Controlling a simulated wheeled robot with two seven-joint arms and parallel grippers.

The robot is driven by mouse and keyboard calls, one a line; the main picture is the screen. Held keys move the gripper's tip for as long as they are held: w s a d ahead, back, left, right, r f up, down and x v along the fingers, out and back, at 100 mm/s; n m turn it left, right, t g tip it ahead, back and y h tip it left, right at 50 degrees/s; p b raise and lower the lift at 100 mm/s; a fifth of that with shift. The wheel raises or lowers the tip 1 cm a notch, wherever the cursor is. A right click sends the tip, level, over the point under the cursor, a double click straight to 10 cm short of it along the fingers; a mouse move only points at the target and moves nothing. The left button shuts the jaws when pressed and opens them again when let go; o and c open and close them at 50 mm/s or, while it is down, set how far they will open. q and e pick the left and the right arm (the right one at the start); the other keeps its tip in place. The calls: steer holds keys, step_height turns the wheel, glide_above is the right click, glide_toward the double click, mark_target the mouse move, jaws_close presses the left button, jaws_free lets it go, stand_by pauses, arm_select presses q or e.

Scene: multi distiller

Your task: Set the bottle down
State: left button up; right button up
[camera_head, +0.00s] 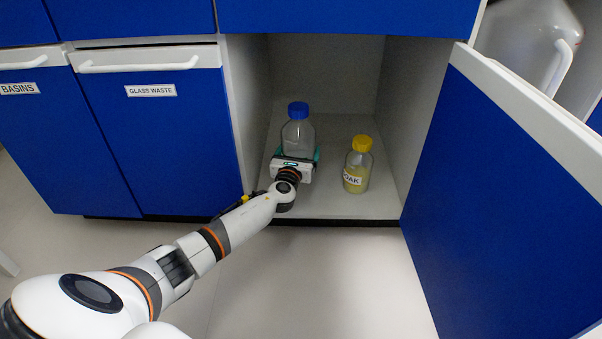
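A clear bottle with a blue cap (298,131) is upright inside the open cabinet, left of its middle. My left gripper (297,160) is at the lower part of this bottle, with teal finger parts showing on both sides of it. The gripper body hides the bottle's base, so I cannot tell whether it touches the cabinet floor. The fingers' contact with the bottle is also hard to see. My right gripper is not in view.
A bottle with a yellow cap (358,167) and yellowish contents stands to the right on the cabinet floor (335,207). The open blue door (500,210) bounds the right side. Closed blue cabinets (150,140) stand at left. A large translucent jug (530,45) is at upper right.

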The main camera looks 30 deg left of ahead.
arm_select(q)
steer(key=shift+f+b, duration=1.9)
steer(key=shift+f, duration=0.5)
steer(key=shift+r, duration=0.15)
steer(key=shift+f, duration=0.2)
steer(key=o, duration=1.5)
steer(key=shift+f, duration=0.1)
steer(key=shift+c, duration=0.2)
steer(key=shift+s+d+r+p, duration=0.2)
steer(key=shift+s+p, duration=0.1)
steer(key=shift+p, duration=0.15)
steer(key=p+v, duration=0.6)
steer(key=v, duration=0.4)
steer(key=shift+s+r, duration=0.1)
steer(key=shift+s, duration=0.15)
steer(key=shift+s+d, duration=0.2)
steer(key=shift+s, duration=0.2)
